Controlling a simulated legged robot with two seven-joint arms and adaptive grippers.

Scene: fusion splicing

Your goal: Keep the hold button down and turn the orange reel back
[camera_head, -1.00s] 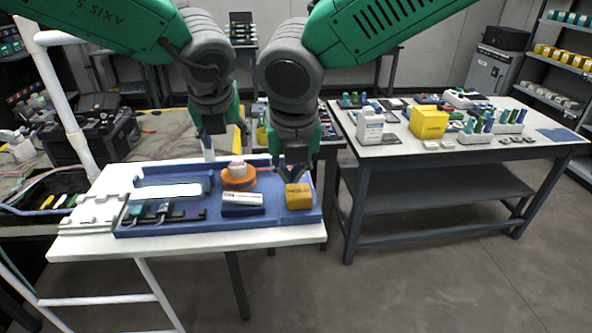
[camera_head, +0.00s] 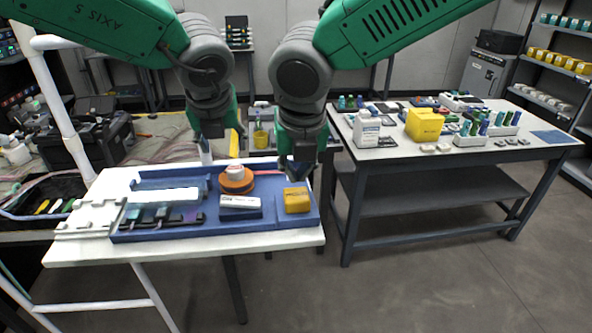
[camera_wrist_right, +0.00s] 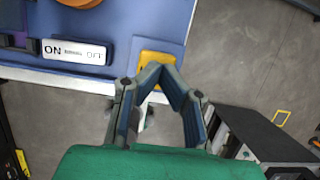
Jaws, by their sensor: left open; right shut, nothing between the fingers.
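The orange reel (camera_head: 237,184) lies flat in the blue tray (camera_head: 285,235), with a round white piece (camera_head: 235,171) on top. A thin red strand runs right from it. In the wrist view only a dark orange edge (camera_wrist_right: 80,2) shows at the top. My right gripper (camera_head: 298,176) is right of the reel, above the yellow box. In the wrist view (camera_wrist_right: 155,70) its fingertips meet, empty.
A white-topped ON/OFF box (camera_head: 240,205) sits in front of the reel. The yellow box (camera_head: 297,201) is in the tray's right corner. Dark fibre holders (camera_head: 160,218) lie at the tray's left. A second table (camera_head: 475,158) with bottles and boxes stands right.

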